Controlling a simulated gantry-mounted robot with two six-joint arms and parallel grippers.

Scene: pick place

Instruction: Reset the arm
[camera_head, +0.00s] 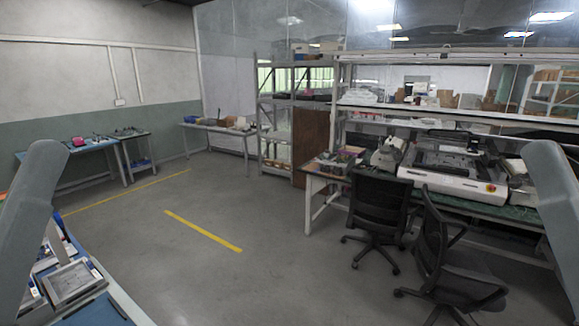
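My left arm (32,225) comes in along the left edge of the head view, and my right arm (556,190) along the right edge. Both show only as grey links close to the camera. Neither gripper is in the picture, so their fingers and anything in them are hidden.
A table with a blue top and grey trays (72,280) is at the lower left. Two black office chairs (380,212) stand before a workbench with a white machine (455,170) at right. Shelves (290,110) stand behind. The grey floor (200,275) with yellow lines is clear in the middle.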

